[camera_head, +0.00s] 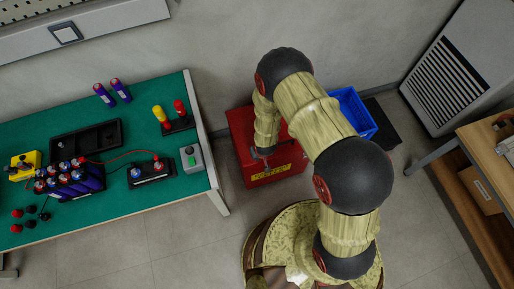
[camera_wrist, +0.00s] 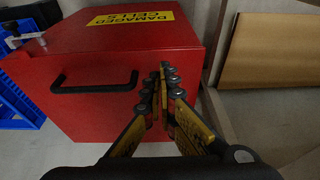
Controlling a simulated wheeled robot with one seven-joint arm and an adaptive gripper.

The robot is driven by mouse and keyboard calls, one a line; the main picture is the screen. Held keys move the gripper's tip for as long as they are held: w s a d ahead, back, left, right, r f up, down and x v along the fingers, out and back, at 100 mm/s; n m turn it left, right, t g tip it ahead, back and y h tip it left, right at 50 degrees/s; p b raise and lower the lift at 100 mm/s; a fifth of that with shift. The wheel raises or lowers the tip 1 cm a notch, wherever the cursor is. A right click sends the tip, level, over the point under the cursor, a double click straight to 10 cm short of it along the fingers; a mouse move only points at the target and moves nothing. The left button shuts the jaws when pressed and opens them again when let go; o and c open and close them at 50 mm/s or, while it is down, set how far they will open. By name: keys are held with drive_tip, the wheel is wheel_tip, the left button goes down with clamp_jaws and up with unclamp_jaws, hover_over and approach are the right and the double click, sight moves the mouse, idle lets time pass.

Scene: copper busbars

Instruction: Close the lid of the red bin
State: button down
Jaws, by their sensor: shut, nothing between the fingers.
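The red bin (camera_head: 240,122) stands on the floor right of the green table in the head view. Its yellow label reading "DAMAGED CELLS" (camera_wrist: 130,15) is on one face. In the wrist view, the adjoining red face, which looks like the lid (camera_wrist: 75,105), carries a black handle (camera_wrist: 95,82). This face lies flat against the bin, and I see no open gap or inside. My gripper (camera_wrist: 164,75) is shut and empty over this face, beside the handle and apart from it. In the head view my gripper (camera_head: 262,155) is over the bin, and my arm hides part of it.
A blue crate (camera_head: 357,112) stands close beside the bin. The green table (camera_head: 110,215) with batteries and tools is to the left. A wooden bench (camera_head: 490,150) and a grey vented cabinet (camera_head: 450,80) are at the right. Bare floor lies between table and bin.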

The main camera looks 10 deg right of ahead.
drive_tip(key=shift+s+d+f+b, duration=0.1)
drive_tip(key=shift+s+f+b, duration=0.1)
drive_tip(key=shift+f+b, duration=0.7)
drive_tip(key=shift+s+a+f+b, duration=0.1)
drive_tip(key=shift+s+f+b, duration=0.15)
drive_tip(key=shift+f, duration=1.2)
drive_tip(key=shift+s+d+f+b, duration=0.15)
drive_tip(key=shift+f+b, duration=0.45)
drive_tip(key=shift+f, duration=0.55)
drive_tip(key=shift+s, duration=0.1)
